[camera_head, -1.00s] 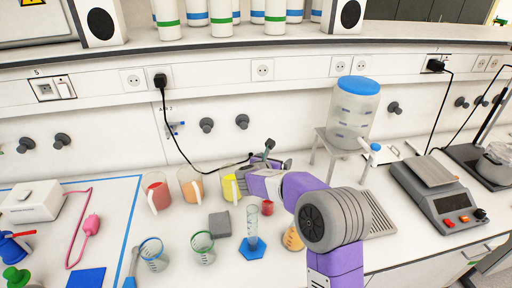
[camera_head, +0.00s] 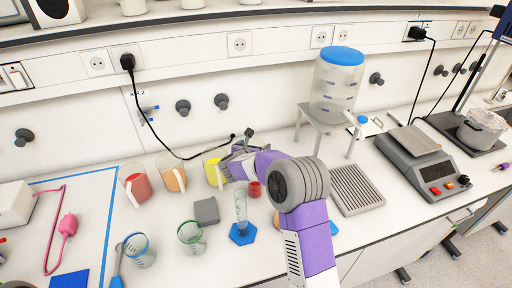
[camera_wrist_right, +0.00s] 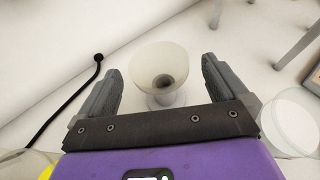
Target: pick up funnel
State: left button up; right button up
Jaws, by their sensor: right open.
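The funnel (camera_wrist_right: 160,75) shows in the right wrist view as a pale, translucent, wide-mouthed cone with a dark round hole at its bottom. It stands on the white bench top, between and beyond the two grey fingers of my right gripper (camera_wrist_right: 163,82). The fingers are spread wide and I see no contact with it. In the head view my right gripper (camera_head: 240,145) is at the back of the bench, behind the yellow beaker, and the funnel is hidden or too small to make out. My left gripper is not in view.
Red (camera_head: 135,184), orange (camera_head: 172,176) and yellow beakers (camera_head: 213,172) stand left of my gripper. A graduated cylinder (camera_head: 241,212) is in front. A blue-lidded tank (camera_head: 338,85) on a stand is to the right. A black cable (camera_head: 160,140) runs behind.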

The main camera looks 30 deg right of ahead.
aim_at(257, 143)
jog(key=x, duration=0.4)
jog(key=shift+w+d+f, duration=0.2)
jog(key=shift+w+d, duration=0.05)
jog(key=shift+c, duration=0.5)
jog(key=c, duration=1)
notch_tip(257, 143, up, 9)
jog(key=shift+r+p, duration=0.1)
jog(key=shift+p, duration=1)
jog(key=shift+r, duration=0.15)
jog(key=b, duration=0.2)
jog(key=shift+f+b, duration=0.2)
jog(key=shift+b, duration=0.2)
jog(key=shift+s+b, duration=0.15)
jog(key=shift+b, duration=0.5)
